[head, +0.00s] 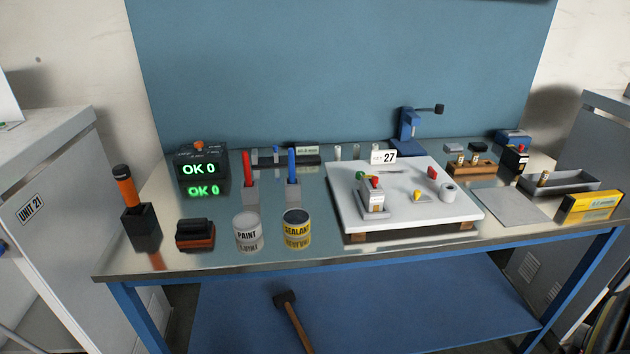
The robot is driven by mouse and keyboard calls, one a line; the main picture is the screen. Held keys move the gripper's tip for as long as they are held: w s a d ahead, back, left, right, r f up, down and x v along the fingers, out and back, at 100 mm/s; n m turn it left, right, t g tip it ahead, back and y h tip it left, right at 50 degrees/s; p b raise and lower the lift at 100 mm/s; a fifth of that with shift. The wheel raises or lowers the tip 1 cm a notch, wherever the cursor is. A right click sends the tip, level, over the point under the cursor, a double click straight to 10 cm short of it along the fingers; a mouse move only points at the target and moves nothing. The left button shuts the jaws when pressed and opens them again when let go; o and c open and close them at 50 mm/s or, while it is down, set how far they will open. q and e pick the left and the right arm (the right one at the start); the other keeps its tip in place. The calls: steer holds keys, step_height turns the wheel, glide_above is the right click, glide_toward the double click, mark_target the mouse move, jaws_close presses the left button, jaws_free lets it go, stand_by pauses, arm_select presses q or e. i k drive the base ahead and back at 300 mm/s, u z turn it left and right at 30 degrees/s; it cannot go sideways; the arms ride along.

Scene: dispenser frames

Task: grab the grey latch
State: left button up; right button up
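A white board (347,216) labelled 27 lies raised on wooden blocks at the right of the bench middle. On it stands a small grey fixture (374,202) with red and green parts on top. To its right are a small yellow piece (421,196), a red piece (433,172) and a white ring-shaped part (448,192). The grey latch cannot be told apart surely at this size; the grey fixture is one grey thing on the board. Neither of my grippers shows in the head view.
A paint can (247,233) and a sealant can (296,229) stand left of the board near the front edge. Red and blue markers (292,167) stand upright behind them. A blue press (408,128) stands behind the board. A grey tray (556,183) is at the right.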

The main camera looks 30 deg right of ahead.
mark_target(372, 199)
steer(key=z, duration=0.3)
steer(key=i, duration=1)
steer(key=z, duration=0.7)
